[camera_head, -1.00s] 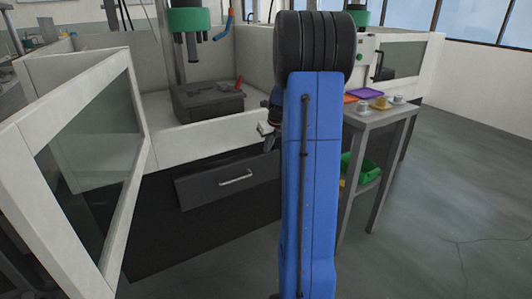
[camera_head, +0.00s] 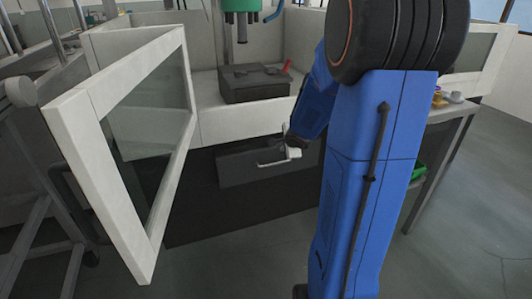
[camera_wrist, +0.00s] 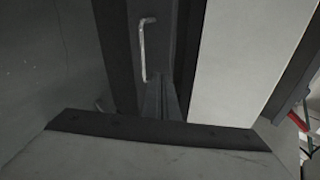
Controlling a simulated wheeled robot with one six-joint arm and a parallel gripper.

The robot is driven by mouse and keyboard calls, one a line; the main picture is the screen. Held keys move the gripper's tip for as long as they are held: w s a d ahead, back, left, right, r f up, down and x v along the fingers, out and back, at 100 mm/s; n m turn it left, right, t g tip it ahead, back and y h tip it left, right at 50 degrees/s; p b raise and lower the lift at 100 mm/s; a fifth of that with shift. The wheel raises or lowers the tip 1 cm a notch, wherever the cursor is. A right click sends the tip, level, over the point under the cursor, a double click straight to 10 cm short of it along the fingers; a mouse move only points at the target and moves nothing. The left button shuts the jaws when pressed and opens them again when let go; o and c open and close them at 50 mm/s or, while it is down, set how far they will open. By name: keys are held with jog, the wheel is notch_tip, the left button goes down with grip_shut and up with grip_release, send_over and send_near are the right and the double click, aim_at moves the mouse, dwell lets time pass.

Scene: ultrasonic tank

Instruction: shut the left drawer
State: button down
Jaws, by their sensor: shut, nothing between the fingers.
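The left drawer (camera_head: 237,173) has a dark grey front below the white cabinet in the head view; how far out it stands is hard to tell. Its light bar handle (camera_head: 268,163) is on the front. The drawer front (camera_wrist: 158,22) and handle (camera_wrist: 143,50) also show in the wrist view. My gripper (camera_head: 291,153) is at the drawer front, by the right end of the handle. In the wrist view its dark fingers (camera_wrist: 163,98) are shut and empty, beside the handle's near end. Whether they touch the front cannot be told. My blue arm hides the drawer's right part.
A glazed white door panel (camera_head: 150,110) stands open at the left. A dark box (camera_head: 253,88) sits on the white cabinet above. A side table (camera_head: 452,112) with small items stands right of my arm. Grey floor (camera_head: 235,262) in front is clear.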

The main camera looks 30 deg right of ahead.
jog(key=a+n+y, duration=0.1)
jog(key=a+n, duration=0.1)
jog(key=a, duration=0.2)
send_near(262, 149)
notch_tip(262, 149, down, 5)
jog(key=shift+w+d+f, duration=0.1)
jog(key=shift+w+d, duration=0.1)
jog(key=shift+w, duration=0.35)
jog(key=shift+w+d+f, duration=0.15)
jog(key=shift+w+d, duration=0.1)
jog(key=shift+w, duration=0.35)
jog(key=w, duration=0.3)
jog(key=shift+w+d, duration=0.25)
jog(key=shift+d, duration=0.15)
jog(key=shift+w+d, duration=0.1)
jog(key=shift+w, duration=0.3)
jog(key=shift+w+r+t, duration=0.1)
jog(key=shift+r+t, duration=0.1)
jog(key=shift+t, duration=0.1)
